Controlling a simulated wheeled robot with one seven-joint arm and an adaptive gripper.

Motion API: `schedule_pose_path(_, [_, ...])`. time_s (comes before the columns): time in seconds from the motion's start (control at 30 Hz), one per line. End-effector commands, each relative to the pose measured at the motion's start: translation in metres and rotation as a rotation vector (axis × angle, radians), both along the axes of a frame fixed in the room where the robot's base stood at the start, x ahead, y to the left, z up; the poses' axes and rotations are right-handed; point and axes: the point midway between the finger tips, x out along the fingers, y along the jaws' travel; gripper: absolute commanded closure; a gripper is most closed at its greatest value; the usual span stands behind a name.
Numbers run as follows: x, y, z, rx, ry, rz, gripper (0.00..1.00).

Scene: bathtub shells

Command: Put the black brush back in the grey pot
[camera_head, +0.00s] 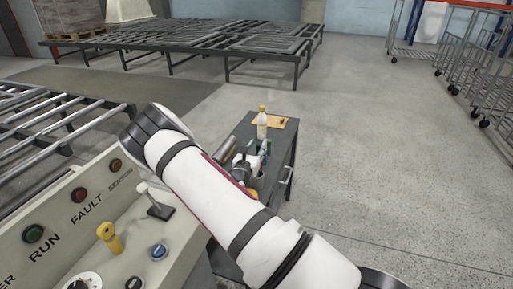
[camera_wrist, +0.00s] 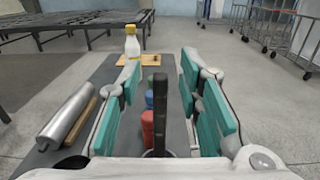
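My gripper (camera_wrist: 160,105) is open, with teal pads on both sides. A dark upright bar (camera_wrist: 160,100), which looks like the black brush's handle, stands between the pads with gaps on both sides. A dark rounded rim shows at its foot; I cannot tell whether this is the grey pot, as my gripper's body hides what is below. A silver-grey cylinder (camera_wrist: 68,112) lies to the left of the gripper. In the head view my gripper (camera_head: 251,162) is over the dark table, partly hidden by my arm.
A red object (camera_wrist: 147,128) and a blue one (camera_wrist: 149,98) stand close behind the bar. A brown stick (camera_wrist: 80,124) lies beside the cylinder. A yellow-capped bottle (camera_wrist: 132,42) and a wooden board (camera_wrist: 140,60) are at the table's far end. A control panel (camera_head: 100,215) stands left.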

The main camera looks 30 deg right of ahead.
Motion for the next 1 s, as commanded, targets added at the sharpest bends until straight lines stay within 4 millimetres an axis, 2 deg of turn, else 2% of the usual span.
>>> schedule_pose_path(0.37, [-0.003, 0.005, 0.0, 0.001, 0.001, 0.001, 0.64])
schedule_pose_path(0.47, [-0.011, 0.016, 0.0, 0.002, 0.003, 0.002, 0.64])
schedule_pose_path(0.8, [-0.054, 0.068, 0.0, 0.001, 0.001, 0.003, 0.64])
schedule_pose_path(1.0, [-0.07, 0.088, -0.001, 0.0, 0.001, 0.002, 0.64])
